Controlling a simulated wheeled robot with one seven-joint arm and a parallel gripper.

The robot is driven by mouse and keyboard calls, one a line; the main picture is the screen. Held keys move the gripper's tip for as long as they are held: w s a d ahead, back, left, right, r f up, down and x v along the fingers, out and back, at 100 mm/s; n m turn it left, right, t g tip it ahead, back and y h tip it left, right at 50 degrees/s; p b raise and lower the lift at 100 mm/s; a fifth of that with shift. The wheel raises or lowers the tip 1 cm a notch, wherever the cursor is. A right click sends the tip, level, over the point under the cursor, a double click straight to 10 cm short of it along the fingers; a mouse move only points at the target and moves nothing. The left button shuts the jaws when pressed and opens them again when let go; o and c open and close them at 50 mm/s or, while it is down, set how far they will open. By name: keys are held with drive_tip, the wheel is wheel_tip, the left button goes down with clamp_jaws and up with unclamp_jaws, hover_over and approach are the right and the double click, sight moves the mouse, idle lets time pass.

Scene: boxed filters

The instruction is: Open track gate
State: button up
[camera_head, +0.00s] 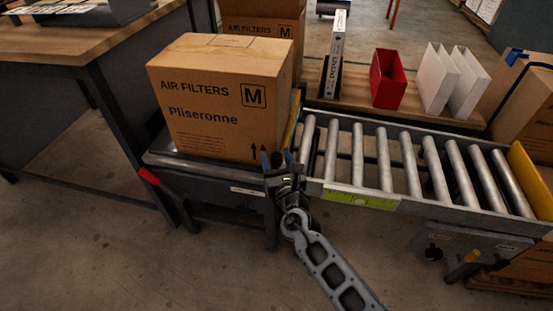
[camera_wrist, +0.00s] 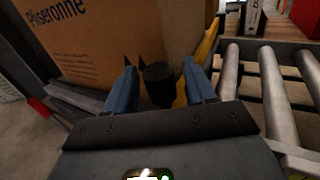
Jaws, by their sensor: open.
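The track gate looks like a narrow yellow plate (camera_head: 291,122) standing between the box platform and the rollers. In the wrist view the yellow plate (camera_wrist: 208,48) shows right of the fingers, partly hidden by the right one. A dark round knob (camera_wrist: 159,84) sits between my blue fingers in the wrist view; whether they touch it I cannot tell. My gripper (camera_head: 277,158) is open at the platform's front right corner, next to the gate's near end. In the wrist view my gripper (camera_wrist: 159,68) has its fingers apart.
A cardboard box marked AIR FILTERS (camera_head: 208,107) stands on the dark platform left of the gate. The roller track (camera_head: 397,160) runs right to another yellow plate (camera_head: 531,178). A red lever end (camera_head: 148,176) sticks out at the left. Binders stand behind the rollers.

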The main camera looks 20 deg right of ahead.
clamp_jaws()
idle(0.5)
